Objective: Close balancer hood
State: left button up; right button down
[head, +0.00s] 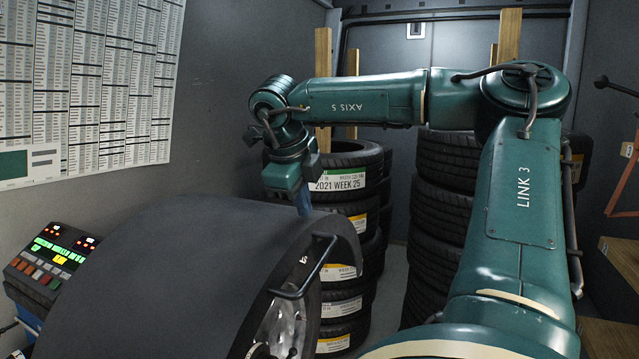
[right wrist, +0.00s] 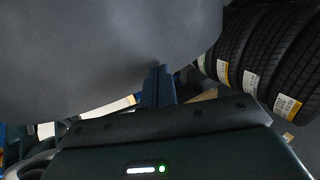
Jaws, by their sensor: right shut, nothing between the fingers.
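The balancer hood (head: 170,265) is a large dark grey curved cover in the lower left of the head view. A bent black bar handle (head: 308,272) is on its right side. A wheel with a shiny rim (head: 280,325) shows partly under the hood's edge. My right gripper (head: 304,208) is at the far side of the hood's top edge, shut and empty, its fingertips partly hidden behind the hood. In the right wrist view the blue fingers (right wrist: 158,80) are together against the grey hood surface (right wrist: 110,50); contact cannot be told. My left gripper is not in view.
A control panel (head: 50,262) with lit displays stands left of the hood. Tyre stacks (head: 352,240) (head: 448,210) stand behind my right arm. A printed chart (head: 90,80) hangs on the left wall. Wooden shelving (head: 620,255) is at the right edge.

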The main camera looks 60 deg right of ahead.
jog(key=v, duration=0.4)
jog(key=shift+s+a+b, duration=0.1)
jog(key=shift+a+b, duration=0.05)
jog(key=shift+b, duration=0.2)
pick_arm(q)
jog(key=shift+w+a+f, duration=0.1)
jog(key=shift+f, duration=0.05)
pick_arm(e)
jog(key=a+r, duration=0.4)
jog(key=a, duration=0.2)
jog(key=shift+s, duration=0.2)
jog(key=shift+s, duration=0.1)
